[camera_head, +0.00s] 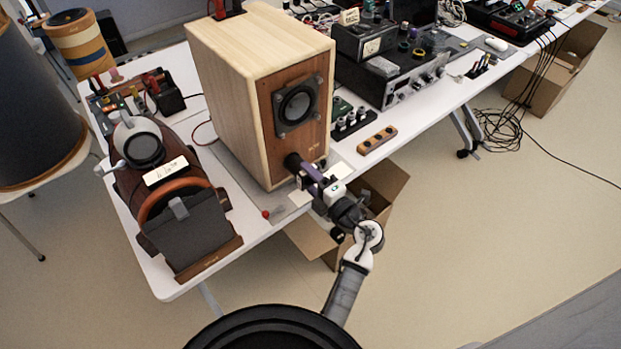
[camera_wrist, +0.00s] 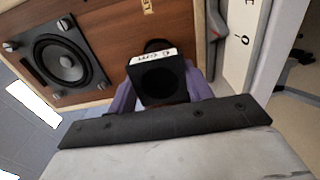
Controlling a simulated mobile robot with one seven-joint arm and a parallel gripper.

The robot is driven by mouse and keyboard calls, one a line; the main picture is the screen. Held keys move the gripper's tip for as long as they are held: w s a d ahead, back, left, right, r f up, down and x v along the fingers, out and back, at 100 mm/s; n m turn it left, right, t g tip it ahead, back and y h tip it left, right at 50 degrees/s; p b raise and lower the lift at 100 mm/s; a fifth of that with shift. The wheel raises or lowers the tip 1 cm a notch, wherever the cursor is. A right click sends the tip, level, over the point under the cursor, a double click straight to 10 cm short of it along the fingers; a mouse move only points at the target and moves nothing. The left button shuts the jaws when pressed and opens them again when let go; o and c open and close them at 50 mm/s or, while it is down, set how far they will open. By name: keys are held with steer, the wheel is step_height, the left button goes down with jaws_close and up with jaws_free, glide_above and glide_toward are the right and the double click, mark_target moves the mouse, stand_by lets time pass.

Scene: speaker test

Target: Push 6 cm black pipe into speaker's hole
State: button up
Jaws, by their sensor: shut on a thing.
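The wooden speaker (camera_head: 262,90) stands on the white table, its brown front facing my arm. Its front also shows in the wrist view (camera_wrist: 112,35), with the round driver (camera_wrist: 62,62) at the left. My gripper (camera_head: 303,171) is at the lower part of the speaker's front. Its purple fingers are shut on the black pipe (camera_wrist: 160,80), which carries a white "6 cm" label. The pipe's far end is at a dark round opening (camera_wrist: 156,45) in the front panel. The pipe hides most of this opening, and I cannot tell how far inside it is.
A brown device with a round lens (camera_head: 145,150) stands left of the speaker. A wooden block with black knobs (camera_head: 377,140) lies to the right near the table edge (camera_head: 400,137). Black audio gear (camera_head: 400,80) is behind it. An open cardboard box (camera_head: 385,185) is below the table.

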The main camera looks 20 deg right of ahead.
mark_target(299, 169)
steer(key=shift+p+x, duration=0.55)
steer(key=shift+x, duration=0.85)
steer(key=shift+p, duration=0.35)
steer(key=shift+p+x, duration=0.75)
steer(key=shift+x, duration=0.3)
stand_by(1.5)
steer(key=o, duration=1.2)
steer(key=shift+r, duration=0.15)
steer(key=shift+s+d, duration=0.1)
steer(key=shift+s, duration=0.2)
steer(key=b+v, duration=0.4)
steer(key=v, duration=0.9)
steer(key=shift+s+d, duration=0.1)
